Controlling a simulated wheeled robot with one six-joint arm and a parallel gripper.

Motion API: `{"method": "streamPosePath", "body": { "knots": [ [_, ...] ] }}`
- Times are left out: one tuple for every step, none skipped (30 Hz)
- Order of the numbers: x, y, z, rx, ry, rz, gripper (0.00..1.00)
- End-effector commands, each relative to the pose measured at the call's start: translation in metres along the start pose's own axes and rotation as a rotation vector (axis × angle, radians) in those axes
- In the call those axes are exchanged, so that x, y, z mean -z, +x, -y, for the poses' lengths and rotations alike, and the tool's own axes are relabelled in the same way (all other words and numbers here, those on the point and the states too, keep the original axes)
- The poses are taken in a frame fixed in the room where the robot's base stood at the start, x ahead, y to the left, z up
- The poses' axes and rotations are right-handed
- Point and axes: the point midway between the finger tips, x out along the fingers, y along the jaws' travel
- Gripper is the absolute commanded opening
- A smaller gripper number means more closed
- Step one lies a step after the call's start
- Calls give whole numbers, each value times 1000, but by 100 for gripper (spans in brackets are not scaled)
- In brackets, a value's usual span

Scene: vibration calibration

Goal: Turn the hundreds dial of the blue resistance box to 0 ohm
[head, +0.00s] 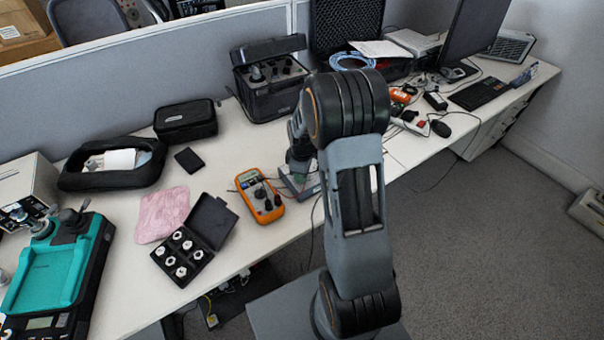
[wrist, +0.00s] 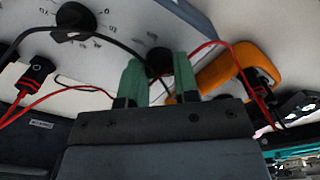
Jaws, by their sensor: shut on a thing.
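The resistance box (head: 313,188) lies at the table's front edge in the head view, mostly hidden behind my arm. In the wrist view its pale panel (wrist: 110,62) fills the upper middle, with a blue-grey edge at the top. My gripper (wrist: 159,72) has green fingertips on both sides of a black dial knob (wrist: 158,60) and is shut on it. A scale of marks lies around this knob, too small to read. Another black dial (wrist: 73,20) with printed numbers is to the left. I cannot tell which is the hundreds dial. My gripper also shows in the head view (head: 298,176).
An orange multimeter (head: 260,196) lies just left of the box; it also shows in the wrist view (wrist: 222,72). Red and black leads cross close to my fingers. A black case of weights (head: 196,240) and a pink cloth (head: 162,213) lie farther left.

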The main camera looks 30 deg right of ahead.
Motion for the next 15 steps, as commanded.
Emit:
{"method": "streamPosePath", "body": {
  "knots": [
    [0,0,0,-2,-13,-1,5],
    [0,0,0,-2,-21,-1,5],
    [0,0,0,-2,-30,-1,5],
    [0,0,0,-2,-36,-1,5],
    [0,0,0,-2,-40,-1,5],
    [0,0,0,-2,-46,-1,5],
    [0,0,0,-2,-50,-1,5],
    [0,0,0,-2,-53,-1,5],
    [0,0,0,-2,-56,-1,5],
    [0,0,0,-2,-57,-1,5],
    [0,0,0,-2,-58,-1,5],
    [0,-1,0,-2,-59,-1,5],
    [0,-1,0,-2,-60,-1,5],
    [0,-1,0,-2,-60,-1,5],
    [0,-1,0,-2,-60,-1,5]
  ]
}}
